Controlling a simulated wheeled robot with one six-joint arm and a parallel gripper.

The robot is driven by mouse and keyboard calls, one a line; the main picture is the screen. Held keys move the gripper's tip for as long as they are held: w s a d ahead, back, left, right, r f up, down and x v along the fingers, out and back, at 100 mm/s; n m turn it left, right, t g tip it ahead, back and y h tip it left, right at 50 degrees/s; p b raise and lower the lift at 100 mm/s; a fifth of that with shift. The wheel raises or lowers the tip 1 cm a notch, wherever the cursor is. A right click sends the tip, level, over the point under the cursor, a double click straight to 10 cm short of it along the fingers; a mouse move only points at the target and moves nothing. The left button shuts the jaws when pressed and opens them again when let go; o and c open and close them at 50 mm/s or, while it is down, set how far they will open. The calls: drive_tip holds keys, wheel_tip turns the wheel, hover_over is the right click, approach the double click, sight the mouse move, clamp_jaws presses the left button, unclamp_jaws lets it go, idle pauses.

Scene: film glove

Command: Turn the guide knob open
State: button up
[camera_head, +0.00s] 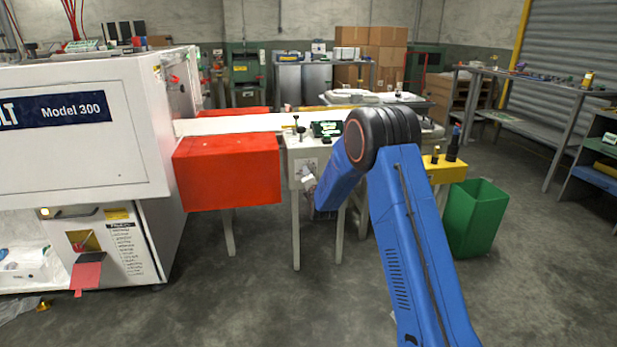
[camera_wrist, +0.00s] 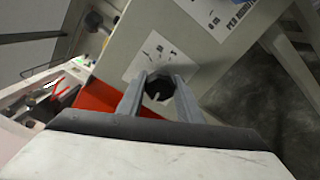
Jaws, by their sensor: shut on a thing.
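The guide knob (camera_wrist: 158,88) is a dark round knob on a white label plate with small markings, on the pale front panel (camera_wrist: 200,60) of a machine table. In the wrist view my gripper (camera_wrist: 158,84) has one finger on each side of the knob and is shut on it. In the head view my blue arm reaches to the front of the pale table (camera_head: 300,150), and my gripper (camera_head: 308,182) is at its front panel. The knob is hidden there. I cannot read the knob's setting.
A red box-shaped cover (camera_head: 228,172) is left of the pale panel, beside the large white machine (camera_head: 80,140). A green bin (camera_head: 474,218) stands on the floor at the right. A grey shelf (camera_head: 530,82) lines the right wall. The concrete floor in front is mostly clear.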

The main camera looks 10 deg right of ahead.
drive_tip(key=o, duration=1)
drive_tip(key=shift+f, duration=0.1)
drive_tip(key=shift+o, duration=0.2)
drive_tip(key=s, duration=1.7)
drive_tip(key=shift+s, duration=0.25)
drive_tip(key=s+d+r+m+g, duration=0.25)
drive_tip(key=s+r+m, duration=0.35)
drive_tip(key=s, duration=0.4)
drive_tip(key=s+d+r+m+g, duration=0.1)
drive_tip(key=s+r+m+g, duration=0.4)
drive_tip(key=s, duration=0.6)
drive_tip(key=s+d+m+g, duration=0.2)
drive_tip(key=s+m, duration=0.4)
drive_tip(key=s, duration=1.1)
drive_tip(key=s+d+m+g, duration=0.1)
drive_tip(key=s+m+g, duration=0.2)
drive_tip(key=s, duration=1.5)
drive_tip(key=m, duration=0.3)
drive_tip(key=shift+d+f+m+g, duration=0.3)
drive_tip(key=shift+d+g, duration=0.05)
drive_tip(key=shift+d, duration=0.05)
